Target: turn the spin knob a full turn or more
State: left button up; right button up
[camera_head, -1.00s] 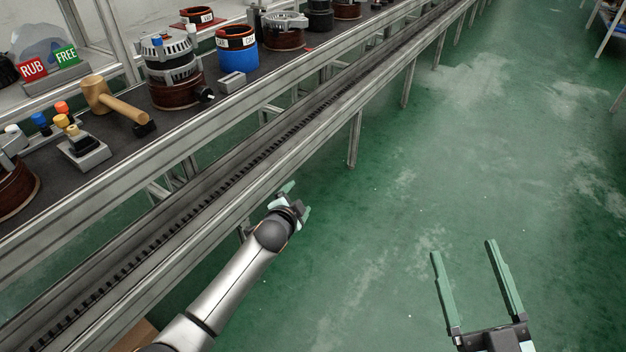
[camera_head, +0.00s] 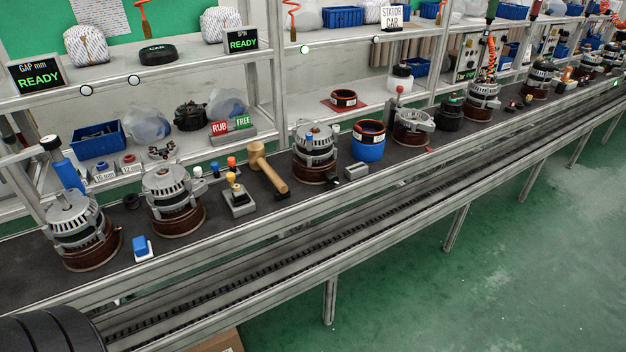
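I cannot tell for certain which part is the spin knob. A black display reading SPIN READY (camera_head: 241,39) stands on the upper shelf. Several alternators stand in a row on the dark bench: one at the far left (camera_head: 80,228), one right of it (camera_head: 172,198) and one near the middle (camera_head: 315,150). Small parts stick out at the sides of some, too small to make out as knobs. A red RUB and green FREE sign (camera_head: 231,127) stands behind them. Neither gripper is in view.
A wooden mallet (camera_head: 268,168), a grey block with a yellow-topped lever (camera_head: 238,197) and a blue-topped block (camera_head: 142,248) lie on the bench. A conveyor rail (camera_head: 290,232) runs along its front. The green floor (camera_head: 420,300) at lower right is clear.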

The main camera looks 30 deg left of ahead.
aim_at(331, 179)
jog(key=i+u, duration=0.1)
jog(key=u, duration=0.3)
jog(key=l+u, duration=0.1)
jog(key=u, duration=0.35)
jog(key=i+l+u, duration=0.15)
jog(key=u, duration=0.25)
jog(key=i+l+u, duration=0.15)
jog(key=l+u, duration=0.15)
jog(key=i+l+u, duration=0.1)
jog(key=l+u, duration=0.25)
jog(key=l, duration=0.15)
jog(key=i+l+u, duration=0.1)
jog(key=l+u, duration=0.15)
jog(key=l, duration=1.4)
jog(key=i+l, duration=0.1)
jog(key=l, duration=0.6)
